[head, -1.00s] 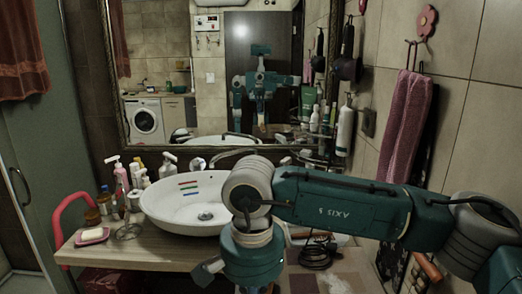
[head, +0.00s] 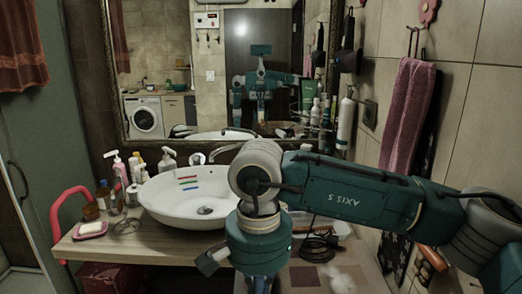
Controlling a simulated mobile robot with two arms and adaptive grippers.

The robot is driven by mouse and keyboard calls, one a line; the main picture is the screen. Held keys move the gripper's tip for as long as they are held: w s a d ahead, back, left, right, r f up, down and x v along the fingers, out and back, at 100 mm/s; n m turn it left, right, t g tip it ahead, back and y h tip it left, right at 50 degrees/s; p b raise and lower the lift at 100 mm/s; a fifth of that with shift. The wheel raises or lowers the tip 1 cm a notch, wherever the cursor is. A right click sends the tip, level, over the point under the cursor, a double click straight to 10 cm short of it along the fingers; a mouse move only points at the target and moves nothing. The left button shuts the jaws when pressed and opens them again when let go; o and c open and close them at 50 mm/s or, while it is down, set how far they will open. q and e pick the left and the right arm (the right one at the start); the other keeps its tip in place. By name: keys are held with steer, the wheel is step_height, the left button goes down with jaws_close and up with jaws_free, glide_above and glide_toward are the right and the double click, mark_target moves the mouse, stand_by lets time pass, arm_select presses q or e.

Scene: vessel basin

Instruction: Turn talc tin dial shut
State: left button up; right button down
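I cannot pick out a talc tin or its dial for certain in the head view. Several small bottles and containers (head: 132,190) stand left of the basin, too small to tell apart, and more stand on a corner shelf at the right. My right arm crosses from the right edge and bends down in front of the basin. Its wrist runs off the bottom edge, so the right gripper's fingers are hidden. My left arm and gripper are not in the picture.
A white oval basin (head: 170,212) sits on a wooden counter (head: 95,248). A pink soap dish (head: 91,229) and amber bottles (head: 102,194) stand on its left. A red curved rail (head: 62,216) is at the counter's left end. A pink towel (head: 408,115) hangs at right. A mirror (head: 172,60) is behind.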

steer(key=shift+s, duration=0.15)
stand_by(0.5)
step_height(320, 180, up, 6)
steer(key=p, duration=0.2)
steer(key=shift+s+p, duration=0.3)
steer(key=shift+p, duration=0.1)
